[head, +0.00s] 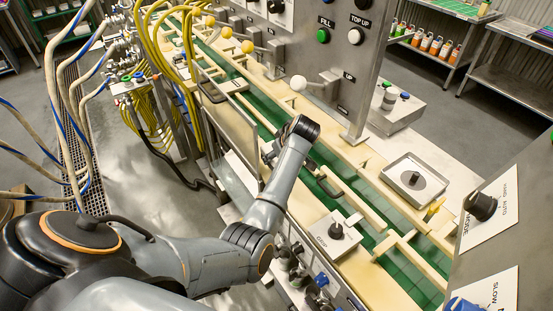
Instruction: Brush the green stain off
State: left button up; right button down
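I cannot make out a separate green stain or a brush. The green conveyor belt (275,120) runs diagonally between cream rails, from the upper left to the lower right. My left arm reaches in from the left, with its wrist over the near side of the line. My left gripper (268,153) is a small dark shape beside the wrist, close to the clear guard panel. Its fingers are too small and too covered to tell whether they are open or hold anything. My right gripper is not in view.
A steel panel (340,50) with FILL and TOP UP buttons stands over the line. A square tray with a black knob (404,172) and a knob box (335,236) flank the belt. Yellow hoses (190,50) hang at the left. A control panel (500,215) stands at the right.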

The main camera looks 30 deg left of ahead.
pick_arm(q)
jog(key=shift+r, duration=0.9)
jog(key=shift+r, duration=1.55)
